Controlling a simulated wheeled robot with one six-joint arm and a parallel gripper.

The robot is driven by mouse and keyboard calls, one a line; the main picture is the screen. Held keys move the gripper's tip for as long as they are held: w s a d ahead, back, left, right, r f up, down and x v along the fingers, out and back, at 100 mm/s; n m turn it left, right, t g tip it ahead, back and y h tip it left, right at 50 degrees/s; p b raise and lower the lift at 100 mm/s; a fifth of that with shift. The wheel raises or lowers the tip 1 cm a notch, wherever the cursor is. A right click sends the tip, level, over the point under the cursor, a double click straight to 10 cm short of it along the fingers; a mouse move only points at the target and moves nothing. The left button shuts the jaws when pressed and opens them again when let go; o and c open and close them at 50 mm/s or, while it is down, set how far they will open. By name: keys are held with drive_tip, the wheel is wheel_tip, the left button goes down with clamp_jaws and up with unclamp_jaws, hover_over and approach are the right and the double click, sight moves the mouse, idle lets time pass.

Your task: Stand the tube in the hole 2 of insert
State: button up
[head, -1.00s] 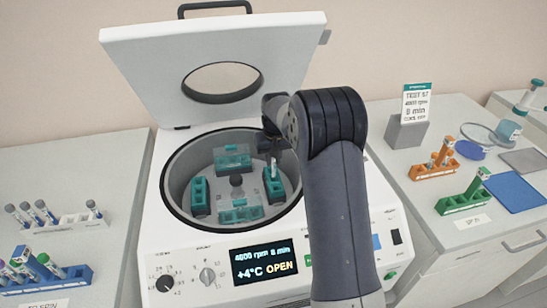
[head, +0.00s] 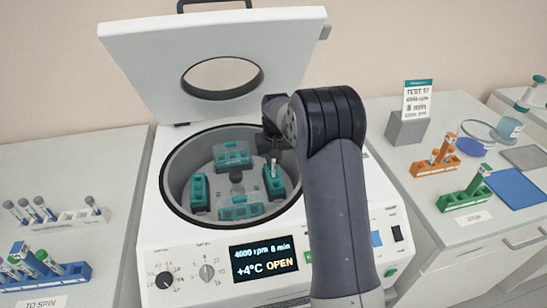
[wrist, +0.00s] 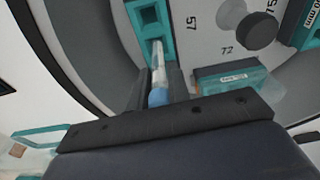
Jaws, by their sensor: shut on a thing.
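The tube (wrist: 158,65) is pale with a blue end near the jaws. My gripper (wrist: 157,88) is shut on it in the wrist view. Its far end reaches the teal insert (wrist: 150,14) and appears to be at or in one of its holes; I cannot read which numbered hole, nor how deep it is. In the head view, my gripper (head: 271,150) is over the right side of the open centrifuge bowl, with the tube (head: 273,167) at the right-hand teal insert (head: 274,186). My arm hides part of this area.
The centrifuge (head: 160,230) has its lid (head: 130,60) raised; its display reads OPEN. Other teal inserts (head: 199,192) sit around the rotor. Racks with tubes stand on the left bench (head: 75,270); orange (head: 433,170) and green (head: 455,200) racks stand on the right.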

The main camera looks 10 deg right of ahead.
sight(274, 176)
drive_tip(key=shift+f+b, duration=1.05)
drive_tip(key=shift+f, duration=0.65)
drive_tip(key=o, duration=0.8)
drive_tip(key=shift+r, duration=0.1)
drive_tip(key=r, duration=0.3)
drive_tip(key=s+r, duration=0.1)
drive_tip(key=r, duration=0.6)
drive_tip(key=shift+s+r, duration=0.3)
drive_tip(key=shift+s, duration=0.05)
